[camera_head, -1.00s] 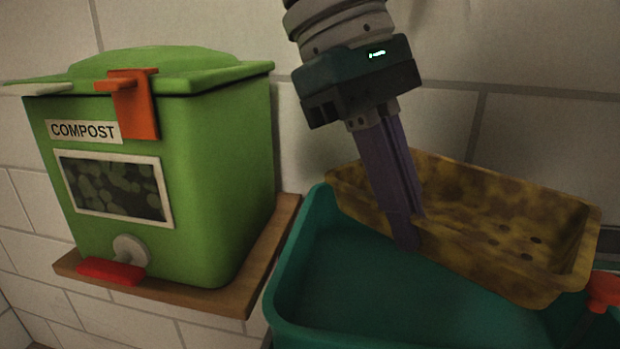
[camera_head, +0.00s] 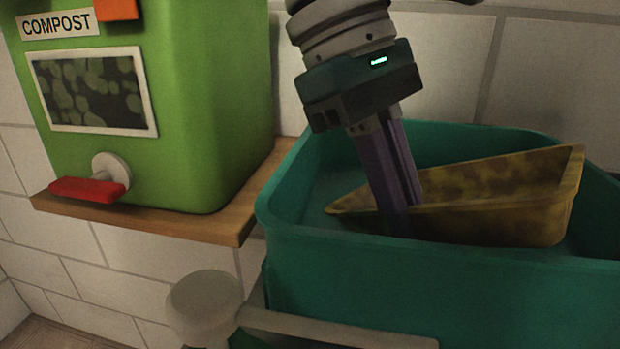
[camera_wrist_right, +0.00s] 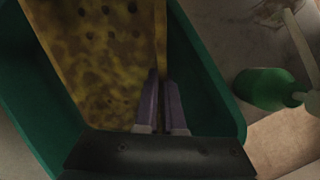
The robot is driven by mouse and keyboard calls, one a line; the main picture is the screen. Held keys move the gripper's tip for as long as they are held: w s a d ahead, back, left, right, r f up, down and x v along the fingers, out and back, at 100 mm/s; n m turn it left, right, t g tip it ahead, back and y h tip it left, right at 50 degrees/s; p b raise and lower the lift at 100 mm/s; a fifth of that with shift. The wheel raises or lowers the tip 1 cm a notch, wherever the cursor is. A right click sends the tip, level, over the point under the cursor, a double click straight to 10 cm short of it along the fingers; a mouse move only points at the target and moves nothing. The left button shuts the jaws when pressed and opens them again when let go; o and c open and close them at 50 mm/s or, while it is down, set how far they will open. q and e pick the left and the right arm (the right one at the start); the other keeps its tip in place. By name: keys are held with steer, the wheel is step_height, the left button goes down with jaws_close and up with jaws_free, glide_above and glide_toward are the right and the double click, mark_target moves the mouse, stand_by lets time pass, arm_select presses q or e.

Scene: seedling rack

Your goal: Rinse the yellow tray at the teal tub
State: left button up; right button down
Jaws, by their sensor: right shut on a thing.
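The yellow tray (camera_head: 500,222) has brown blotches of dirt and sits tilted inside the teal tub (camera_head: 440,290), its right end higher than its left. My right gripper (camera_head: 398,225) points down into the tub and is shut on the tray's near wall. In the right wrist view the fingers (camera_wrist_right: 160,105) pinch the tray's side wall, and the tray (camera_wrist_right: 100,60) shows several drain holes in its blotchy floor. The teal tub's wall also shows in the right wrist view (camera_wrist_right: 208,80). The tray's underside is hidden by the tub. My left gripper is not in view.
A green compost bin (camera_head: 200,110) with a red-handled tap (camera_head: 90,188) stands on a wooden shelf (camera_head: 170,218) left of the tub. A green bottle-like object (camera_wrist_right: 265,88) lies beyond the tub's wall.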

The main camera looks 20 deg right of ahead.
step_height(320, 180, down, 4)
steer(key=shift+s+r+b, duration=0.1)
steer(key=shift+r+b, duration=0.1)
steer(key=shift+b, duration=0.85)
steer(key=shift+w+d+f+b, duration=0.1)
steer(key=shift+w+f+b, duration=0.1)
steer(key=shift+f+b, duration=0.6)
steer(key=shift+f, duration=0.2)
stand_by(0.3)
steer(key=shift+r, duration=0.15)
stand_by(0.5)
